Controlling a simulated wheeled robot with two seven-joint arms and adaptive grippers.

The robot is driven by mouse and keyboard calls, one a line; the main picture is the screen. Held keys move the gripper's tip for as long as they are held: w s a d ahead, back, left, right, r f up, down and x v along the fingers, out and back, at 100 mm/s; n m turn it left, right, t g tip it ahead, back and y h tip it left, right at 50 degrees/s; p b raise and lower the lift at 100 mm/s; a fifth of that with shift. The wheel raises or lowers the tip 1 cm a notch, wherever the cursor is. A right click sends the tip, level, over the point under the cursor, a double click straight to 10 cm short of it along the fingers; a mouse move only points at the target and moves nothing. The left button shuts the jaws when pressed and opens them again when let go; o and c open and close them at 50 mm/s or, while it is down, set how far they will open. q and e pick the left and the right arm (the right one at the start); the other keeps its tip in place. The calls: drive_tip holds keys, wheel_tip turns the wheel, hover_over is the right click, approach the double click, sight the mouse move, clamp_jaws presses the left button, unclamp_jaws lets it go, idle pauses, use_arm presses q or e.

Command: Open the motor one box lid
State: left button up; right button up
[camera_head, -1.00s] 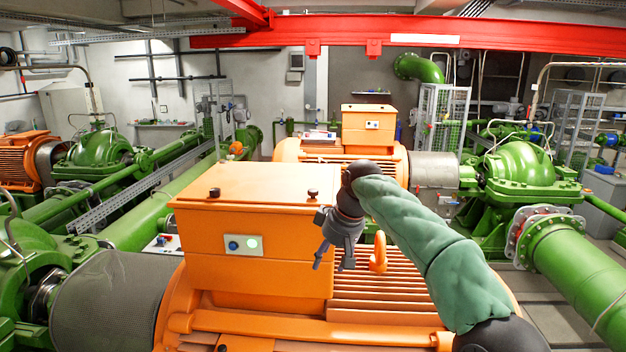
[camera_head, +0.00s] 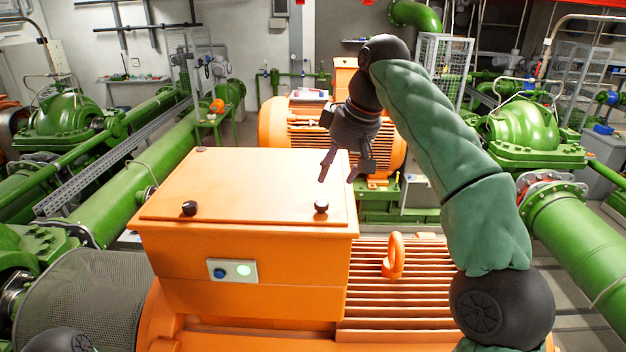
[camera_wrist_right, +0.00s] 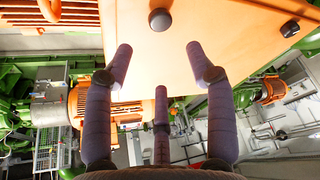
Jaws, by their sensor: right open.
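The orange motor box (camera_head: 250,270) stands in front of me with its flat lid (camera_head: 250,185) closed. Two dark knobs sit on the lid's near edge, a left knob (camera_head: 189,208) and a right knob (camera_head: 321,206). My right gripper (camera_head: 338,172) is open and empty, pointing down above the lid's right side, close behind the right knob. In the right wrist view, the spread fingers (camera_wrist_right: 157,62) reach toward the lid (camera_wrist_right: 190,40), and a dark knob (camera_wrist_right: 160,19) lies ahead between them, apart from them. My left gripper is not in view.
An orange lifting eye (camera_head: 394,256) stands on the motor fins right of the box. A second orange motor (camera_head: 290,125) and green pipes lie behind.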

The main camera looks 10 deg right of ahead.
sight(322, 203)
drive_tip(key=x, duration=0.8)
drive_tip(key=shift+s+f, duration=0.15)
drive_tip(key=shift+s, duration=0.2)
drive_tip(key=shift+s+a+f, duration=0.1)
drive_tip(key=shift+a+f, duration=0.1)
drive_tip(key=shift+f, duration=0.25)
drive_tip(key=shift+w+f, duration=0.35)
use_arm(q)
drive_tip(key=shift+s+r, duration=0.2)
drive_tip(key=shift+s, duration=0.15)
use_arm(e)
drive_tip(key=shift+s+r, duration=0.1)
drive_tip(key=shift+s, duration=0.1)
clamp_jaws()
